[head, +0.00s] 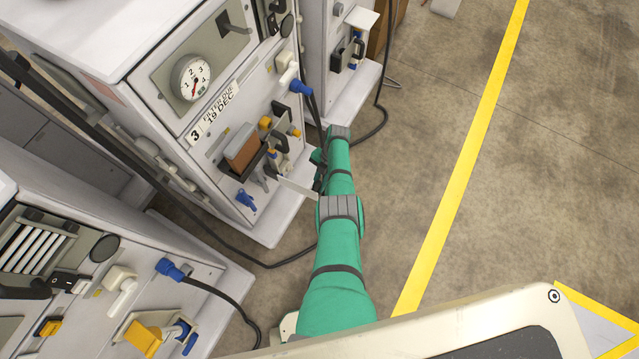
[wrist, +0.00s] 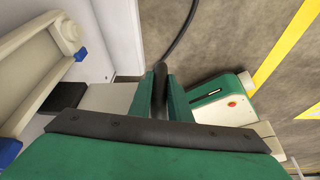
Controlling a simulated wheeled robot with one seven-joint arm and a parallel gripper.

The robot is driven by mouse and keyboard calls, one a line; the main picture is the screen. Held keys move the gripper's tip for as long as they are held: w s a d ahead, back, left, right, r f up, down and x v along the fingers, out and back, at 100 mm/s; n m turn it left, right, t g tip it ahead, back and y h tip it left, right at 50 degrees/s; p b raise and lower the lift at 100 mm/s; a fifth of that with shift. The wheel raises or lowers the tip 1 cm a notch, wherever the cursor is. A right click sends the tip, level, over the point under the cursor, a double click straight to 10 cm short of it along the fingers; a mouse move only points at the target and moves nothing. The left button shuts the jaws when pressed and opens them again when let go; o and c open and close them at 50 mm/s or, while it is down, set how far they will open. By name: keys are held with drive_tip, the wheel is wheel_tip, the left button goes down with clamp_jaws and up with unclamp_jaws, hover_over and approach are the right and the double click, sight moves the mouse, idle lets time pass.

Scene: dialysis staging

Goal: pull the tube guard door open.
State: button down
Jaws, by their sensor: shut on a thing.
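The machine (head: 195,65) labelled 3 stands left of my arm in the head view. A pale flat panel (head: 297,188), which looks like the tube guard door, sticks out from its lower front, beside a brown block (head: 241,148). In the wrist view the pale panel (wrist: 108,98) reaches from the machine toward my gripper (wrist: 160,98). The green fingers are shut on a dark upright bar (wrist: 160,78), apparently the door's handle. In the head view my arm hides the fingers and the handle.
Another machine (head: 60,245) stands at lower left, with a yellow part on its front. A further machine (head: 345,85) stands behind. Dark hoses (head: 280,264) run along the floor. Floor (head: 430,130) right of my arm is clear, with a yellow line (head: 462,165).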

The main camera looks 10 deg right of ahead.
drive_tip(key=shift+w+a+r, duration=0.1)
drive_tip(key=shift+w+a, duration=0.05)
drive_tip(key=shift+a, duration=0.05)
drive_tip(key=c, duration=1.6)
unclamp_jaws()
drive_tip(key=shift+c, duration=0.2)
drive_tip(key=shift+d, duration=0.1)
drive_tip(key=v, duration=1)
drive_tip(key=shift+r, duration=0.3)
drive_tip(key=shift+w+d, duration=0.1)
